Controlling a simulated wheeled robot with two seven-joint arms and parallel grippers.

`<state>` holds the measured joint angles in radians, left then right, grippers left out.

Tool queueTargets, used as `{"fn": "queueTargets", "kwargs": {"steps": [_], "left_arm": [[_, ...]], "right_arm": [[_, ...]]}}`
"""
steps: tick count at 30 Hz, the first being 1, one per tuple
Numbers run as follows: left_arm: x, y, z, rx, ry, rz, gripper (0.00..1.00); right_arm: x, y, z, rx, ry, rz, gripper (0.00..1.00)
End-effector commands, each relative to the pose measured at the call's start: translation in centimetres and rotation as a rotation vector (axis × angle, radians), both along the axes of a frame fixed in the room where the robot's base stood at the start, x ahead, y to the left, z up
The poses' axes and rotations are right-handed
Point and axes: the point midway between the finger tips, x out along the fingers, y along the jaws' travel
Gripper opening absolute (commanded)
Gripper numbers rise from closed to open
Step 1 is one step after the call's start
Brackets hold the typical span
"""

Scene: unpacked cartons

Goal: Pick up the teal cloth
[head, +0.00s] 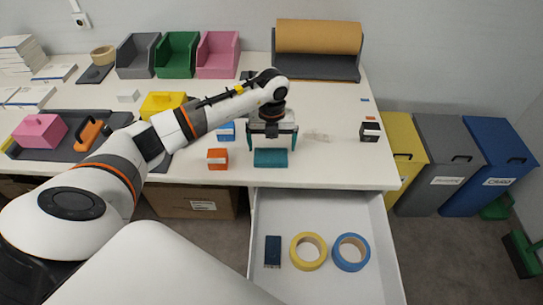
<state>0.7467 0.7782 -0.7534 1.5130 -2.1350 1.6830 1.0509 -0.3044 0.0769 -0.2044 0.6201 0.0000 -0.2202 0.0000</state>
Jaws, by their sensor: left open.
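The teal cloth (270,158) lies folded in a small block on the white table, close to its front edge. My left gripper (272,143) is just behind and above the cloth in the head view. Its fingers are apart, with nothing seen between them. I cannot tell whether the fingertips touch the cloth. My right gripper is not in view.
An orange box (218,159) and a blue box (226,131) stand left of the cloth. A black box (370,131) stands to the right. Below, an open drawer (330,207) holds yellow tape (294,251), blue tape (337,252) and a dark blue item (272,250).

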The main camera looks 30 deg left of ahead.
Motion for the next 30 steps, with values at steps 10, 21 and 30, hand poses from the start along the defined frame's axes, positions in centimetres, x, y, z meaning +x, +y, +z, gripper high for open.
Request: {"fn": "queueTargets", "kwargs": {"steps": [10,21,30], "left_arm": [[0.0,0.2,-4.1,0.000,0.002,-0.001,1.00],[0.0,0.2,-4.1,-0.001,0.001,-0.001,0.74],[0.0,0.2,-3.8,-0.001,-0.001,-0.001,0.68]], "right_arm": [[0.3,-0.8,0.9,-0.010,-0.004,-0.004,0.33],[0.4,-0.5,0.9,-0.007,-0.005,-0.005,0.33],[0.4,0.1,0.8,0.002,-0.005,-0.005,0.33]]}}
